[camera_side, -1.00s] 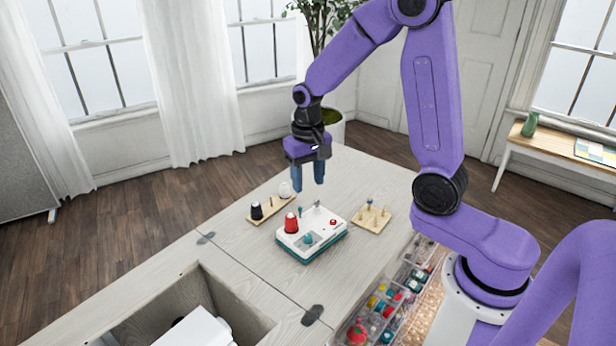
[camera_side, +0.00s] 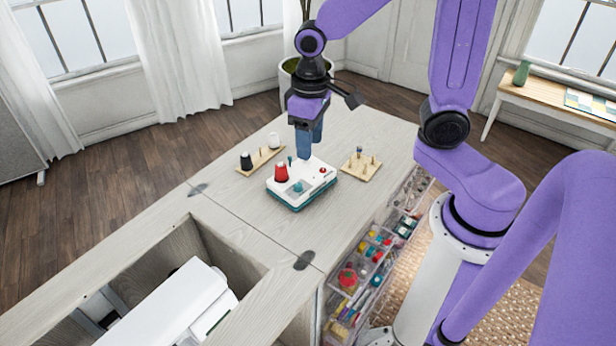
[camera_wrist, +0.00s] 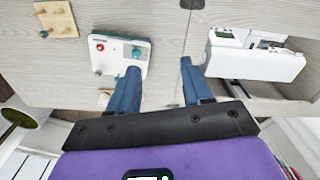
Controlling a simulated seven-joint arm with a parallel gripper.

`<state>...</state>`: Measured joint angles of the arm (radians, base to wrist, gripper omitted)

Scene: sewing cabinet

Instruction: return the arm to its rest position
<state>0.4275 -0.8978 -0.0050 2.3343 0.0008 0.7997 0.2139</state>
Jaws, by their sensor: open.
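My gripper (camera_side: 308,155) points down above the table, near the back edge of the white and teal winder box in the side view. Its blue fingers overlap there. In the wrist view the two fingers (camera_wrist: 160,67) stand apart with bare grey tabletop between them, so it is open and holds nothing. The arm is bent, with the upper links rising out of the top of the side view. The winder box (camera_side: 318,186) carries a red cone spool (camera_side: 281,172) and a teal knob. I cannot tell how high the fingertips are above the box.
A wooden rack (camera_side: 260,160) with black and white spools stands left of the box, a peg board (camera_side: 361,168) right. A white sewing machine (camera_side: 165,315) sits in the open cabinet well. Clear trays (camera_side: 375,255) of sewing supplies run along the right side. The tabletop's far end is clear.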

